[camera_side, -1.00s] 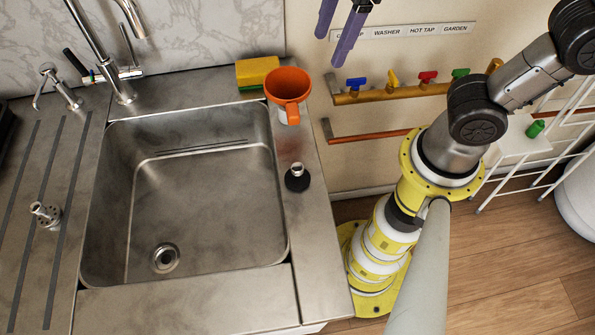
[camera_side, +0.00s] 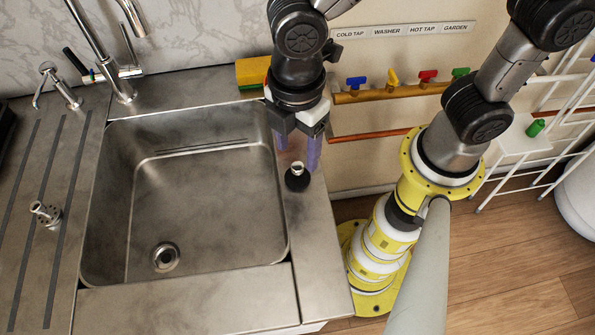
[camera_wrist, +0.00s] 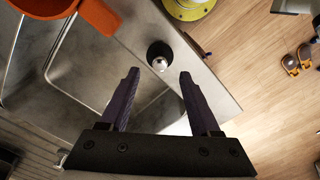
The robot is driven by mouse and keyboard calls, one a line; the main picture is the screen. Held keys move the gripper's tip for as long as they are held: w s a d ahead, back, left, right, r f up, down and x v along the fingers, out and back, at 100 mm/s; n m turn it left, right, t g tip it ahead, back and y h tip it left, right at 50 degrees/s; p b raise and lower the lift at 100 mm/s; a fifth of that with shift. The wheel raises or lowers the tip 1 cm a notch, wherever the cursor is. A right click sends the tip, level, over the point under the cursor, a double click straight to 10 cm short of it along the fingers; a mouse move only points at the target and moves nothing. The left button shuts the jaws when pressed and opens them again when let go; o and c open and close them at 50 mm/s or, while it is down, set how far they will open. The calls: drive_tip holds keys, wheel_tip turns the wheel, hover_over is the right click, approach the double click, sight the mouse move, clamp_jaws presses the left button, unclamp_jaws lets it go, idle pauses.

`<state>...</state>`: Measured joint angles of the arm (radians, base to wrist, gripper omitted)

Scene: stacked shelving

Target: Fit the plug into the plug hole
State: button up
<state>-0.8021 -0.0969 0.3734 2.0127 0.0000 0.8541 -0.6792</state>
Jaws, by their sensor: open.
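The plug (camera_side: 297,177) is black with a silver knob on top. It stands upright on the steel counter strip right of the sink. The plug hole (camera_side: 166,257) is a round metal drain in the sink floor, empty. My gripper (camera_side: 298,155) is open, pointing down, with purple fingers just behind and above the plug in the side view. In the wrist view, the plug (camera_wrist: 160,56) lies ahead of and between the spread fingers of my gripper (camera_wrist: 158,73), touching neither as far as I can see.
The sink (camera_side: 190,190) is empty, with raised counter around it. An orange cup-like thing (camera_wrist: 70,12) is close to my gripper. The tap (camera_side: 121,85) rises behind the sink.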

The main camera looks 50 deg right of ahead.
sight(297, 166)
drive_tip(key=shift+f, duration=2.9)
clamp_jaws()
